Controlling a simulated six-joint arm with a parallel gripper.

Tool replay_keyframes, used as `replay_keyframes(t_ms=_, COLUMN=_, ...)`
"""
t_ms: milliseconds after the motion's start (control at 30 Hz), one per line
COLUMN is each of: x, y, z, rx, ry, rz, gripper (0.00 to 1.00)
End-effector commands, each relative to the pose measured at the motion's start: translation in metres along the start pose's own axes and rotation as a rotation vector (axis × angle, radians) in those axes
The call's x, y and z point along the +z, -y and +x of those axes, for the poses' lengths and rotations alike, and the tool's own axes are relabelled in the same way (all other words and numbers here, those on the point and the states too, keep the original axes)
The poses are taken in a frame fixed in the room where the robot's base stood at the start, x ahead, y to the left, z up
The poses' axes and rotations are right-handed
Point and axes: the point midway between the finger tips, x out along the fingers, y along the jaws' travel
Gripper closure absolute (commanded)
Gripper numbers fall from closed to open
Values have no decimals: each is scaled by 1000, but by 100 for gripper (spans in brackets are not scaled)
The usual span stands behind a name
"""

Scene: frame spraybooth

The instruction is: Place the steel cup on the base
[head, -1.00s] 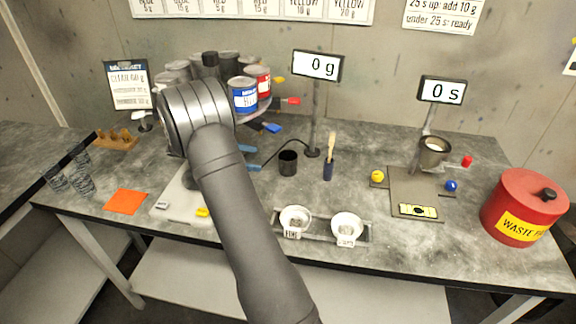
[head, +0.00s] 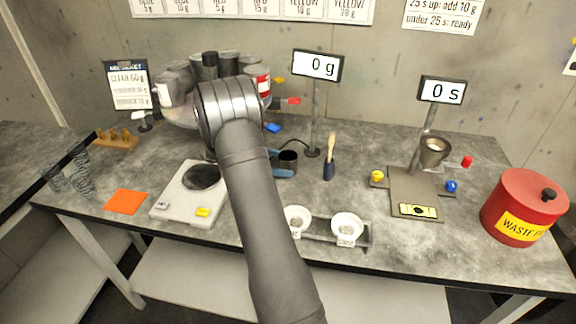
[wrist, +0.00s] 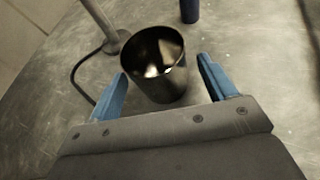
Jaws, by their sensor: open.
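The steel cup (head: 289,157) is dark, open-topped and upright on the bench, right of my forearm in the head view. In the wrist view the cup (wrist: 158,80) stands between the two blue fingers of my gripper (wrist: 163,85). The fingers are open, with a visible gap to the cup on each side. In the head view my gripper (head: 279,162) is partly hidden behind my arm, its blue fingertips beside the cup. A flat grey-brown base plate (head: 404,187) lies to the right, under a stand holding a metal funnel-like cup (head: 434,151).
A white scale (head: 183,205) with a dark pan is left of my arm. A brush (head: 329,160) and a display post (head: 315,118) stand near the cup. Two white bowls (head: 347,228) sit at the front. A red waste can (head: 524,205) stands far right; paint cans (head: 258,82) stand behind.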

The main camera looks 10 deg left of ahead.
Motion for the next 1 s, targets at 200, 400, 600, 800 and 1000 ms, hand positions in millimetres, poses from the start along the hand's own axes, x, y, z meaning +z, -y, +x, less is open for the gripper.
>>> replay_keyframes(t_ms=200, x=0, y=0, z=-1, rx=0, ry=0, rz=0, gripper=49)
replay_keyframes(t_ms=400, x=0, y=0, z=-1, rx=1, ry=0, rz=0, gripper=76)
replay_keyframes(t_ms=600, x=1, y=0, z=-1, rx=1, ry=0, rz=0, gripper=76)
replay_keyframes(t_ms=800, x=12, y=0, z=-6, rx=2, ry=-1, rz=1, gripper=76)
replay_keyframes(t_ms=1000, x=10, y=28, z=-9, rx=1, ry=0, rz=-3, gripper=76)
